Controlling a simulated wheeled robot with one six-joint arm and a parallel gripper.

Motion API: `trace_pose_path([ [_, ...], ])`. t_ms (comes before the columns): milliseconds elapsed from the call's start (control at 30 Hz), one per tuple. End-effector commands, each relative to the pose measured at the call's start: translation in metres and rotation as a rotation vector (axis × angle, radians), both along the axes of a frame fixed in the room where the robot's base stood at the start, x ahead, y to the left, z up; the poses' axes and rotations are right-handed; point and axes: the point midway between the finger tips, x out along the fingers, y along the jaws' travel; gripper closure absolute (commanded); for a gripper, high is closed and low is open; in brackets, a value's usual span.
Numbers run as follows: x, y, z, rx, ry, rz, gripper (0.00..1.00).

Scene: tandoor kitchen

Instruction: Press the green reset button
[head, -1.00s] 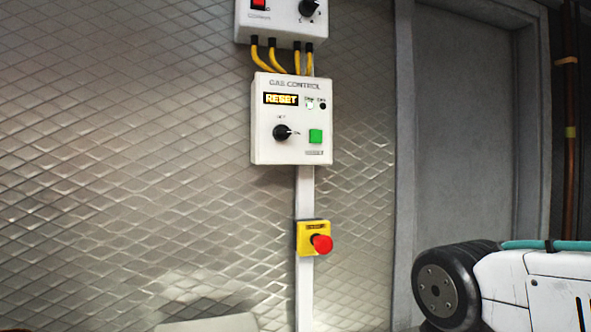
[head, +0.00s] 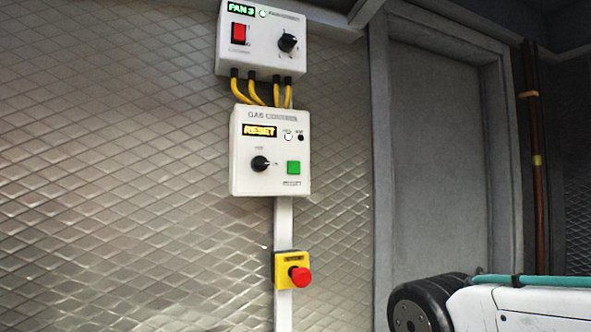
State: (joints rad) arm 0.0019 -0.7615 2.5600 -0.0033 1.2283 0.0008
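A black knob (head: 260,163) sits left of the green button. My gripper is not clearly in view; only a white and black part of my arm (head: 510,305) shows at the lower right, well apart from the box.
A red emergency button (head: 300,276) on a yellow housing sits below. Above is a white fan box with a red switch (head: 239,34), joined by yellow cables (head: 255,91). A grey door (head: 435,150) and a copper pipe (head: 533,140) stand to the right.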

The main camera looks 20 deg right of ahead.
Motion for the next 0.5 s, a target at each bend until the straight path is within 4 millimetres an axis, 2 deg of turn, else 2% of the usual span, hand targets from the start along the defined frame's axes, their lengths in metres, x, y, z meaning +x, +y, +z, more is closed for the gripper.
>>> trace_pose_path([
  [33,0.0000,0.0000,0.0000,0.000,0.000,0.000,0.76],
  [100,0.0000,0.0000,0.0000,0.000,0.000,0.000,0.95],
  [133,0.0000,0.0000,0.0000,0.000,0.000,0.000,1.00],
  [500,0.0000,0.0000,0.0000,0.000,0.000,0.000,1.00],
])
